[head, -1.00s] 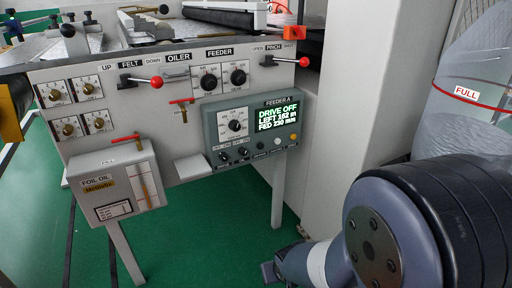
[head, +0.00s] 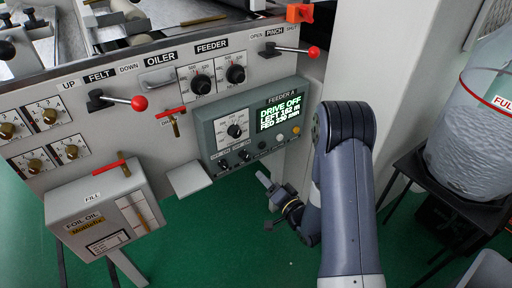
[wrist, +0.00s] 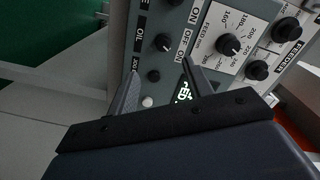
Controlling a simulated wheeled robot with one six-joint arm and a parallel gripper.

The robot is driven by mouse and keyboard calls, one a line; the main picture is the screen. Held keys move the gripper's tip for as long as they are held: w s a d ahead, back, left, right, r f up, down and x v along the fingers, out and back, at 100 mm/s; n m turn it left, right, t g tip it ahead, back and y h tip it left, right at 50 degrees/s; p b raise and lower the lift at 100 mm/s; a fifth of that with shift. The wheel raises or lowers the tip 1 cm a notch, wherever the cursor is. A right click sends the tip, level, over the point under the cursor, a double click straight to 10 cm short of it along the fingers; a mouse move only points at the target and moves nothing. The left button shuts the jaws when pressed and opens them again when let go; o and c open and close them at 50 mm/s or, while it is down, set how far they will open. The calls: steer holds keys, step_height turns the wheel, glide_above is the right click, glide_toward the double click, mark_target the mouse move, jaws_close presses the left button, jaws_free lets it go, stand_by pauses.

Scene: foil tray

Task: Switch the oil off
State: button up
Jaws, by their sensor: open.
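The oil switch is a small black knob (head: 244,155), the right one of two under the dial on the grey feeder panel (head: 208,130). In the wrist view this knob (wrist: 163,42) has OFF and ON on one side and OIL on the other. Which way it points is too small to tell. My gripper (head: 264,183) is open and empty, below and in front of the panel. In the wrist view its fingertips (wrist: 160,68) frame a dark button (wrist: 153,76) beside the knob, with no contact visible. The display (head: 281,112) reads DRIVE OFF.
A second knob (head: 223,164) sits close left of the oil knob. A white button (head: 277,139) and an orange one (head: 295,130) are to the right. A small ledge (head: 189,179) and the foil oil box (head: 105,215) stick out at left.

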mark_target(246, 158)
steer(key=x, duration=1.1)
steer(key=shift+d+r, duration=0.1)
steer(key=shift+r, duration=0.05)
steer(key=c, duration=1)
